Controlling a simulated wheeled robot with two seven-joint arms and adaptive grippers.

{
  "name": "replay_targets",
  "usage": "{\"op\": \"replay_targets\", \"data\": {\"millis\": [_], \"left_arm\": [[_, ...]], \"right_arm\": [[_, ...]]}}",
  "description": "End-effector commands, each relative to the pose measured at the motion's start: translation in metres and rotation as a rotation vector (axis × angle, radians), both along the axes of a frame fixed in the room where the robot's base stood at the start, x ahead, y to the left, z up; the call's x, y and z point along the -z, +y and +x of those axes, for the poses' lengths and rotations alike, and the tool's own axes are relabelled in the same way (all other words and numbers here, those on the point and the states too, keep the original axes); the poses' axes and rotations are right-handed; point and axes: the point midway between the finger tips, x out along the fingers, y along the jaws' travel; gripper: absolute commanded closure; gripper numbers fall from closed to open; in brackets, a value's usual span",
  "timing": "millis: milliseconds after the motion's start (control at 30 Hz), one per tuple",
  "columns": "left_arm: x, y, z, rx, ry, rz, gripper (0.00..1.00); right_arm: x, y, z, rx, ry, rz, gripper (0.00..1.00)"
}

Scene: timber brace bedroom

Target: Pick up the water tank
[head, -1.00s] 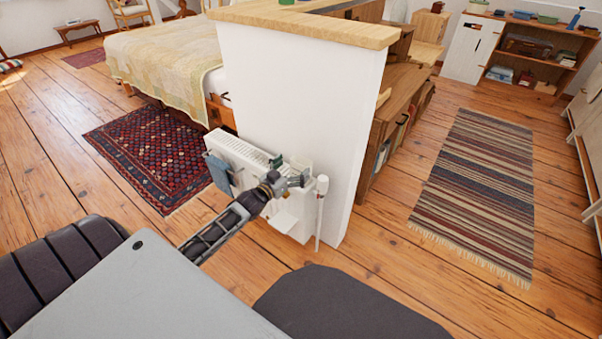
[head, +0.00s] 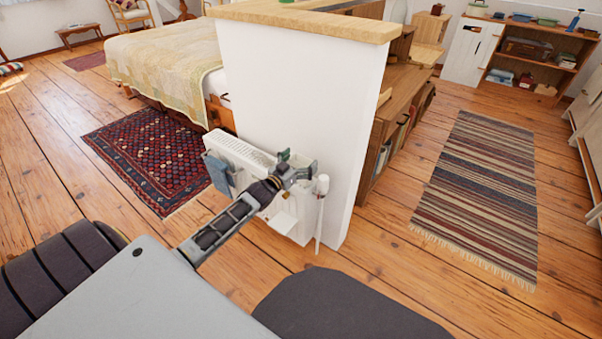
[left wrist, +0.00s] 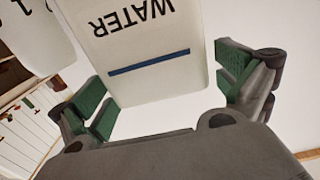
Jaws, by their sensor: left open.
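The water tank (left wrist: 145,45) is a white box with dark letters reading WATER, upside down in the left wrist view, and a blue stripe. Its striped end reaches between the green-padded fingers of my left gripper (left wrist: 163,92). The gripper is open, with a gap visible on the right side of the tank; I cannot tell whether the left pad touches it. In the head view the left gripper (head: 297,169) is over the right end of the white radiator (head: 240,150), and the tank is hard to make out there. My right gripper is not in view.
A white partition wall (head: 300,90) with a wooden top stands right behind the radiator. A white valve and pipe (head: 320,205) are close on the gripper's right. A blue cloth (head: 218,173) hangs at the radiator's left. Wooden floor and a striped rug (head: 480,195) lie clear at right.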

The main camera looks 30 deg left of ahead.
Motion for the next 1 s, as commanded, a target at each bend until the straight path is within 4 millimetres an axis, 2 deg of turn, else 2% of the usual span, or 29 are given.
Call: {"op": "replay_targets", "data": {"millis": [267, 833, 1000], "left_arm": [[-0.0001, 0.0, -0.0001, 0.0, 0.0, 0.0, 0.0], [0.0, 0.0, -0.0002, 0.0, 0.0, 0.0, 0.73], [-0.0012, 0.0, 0.0001, 0.0, -0.002, 0.0, 0.74]], "right_arm": [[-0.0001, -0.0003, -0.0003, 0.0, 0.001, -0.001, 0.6], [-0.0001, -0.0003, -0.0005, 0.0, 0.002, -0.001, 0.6], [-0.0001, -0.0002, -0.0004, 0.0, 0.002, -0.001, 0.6]]}}
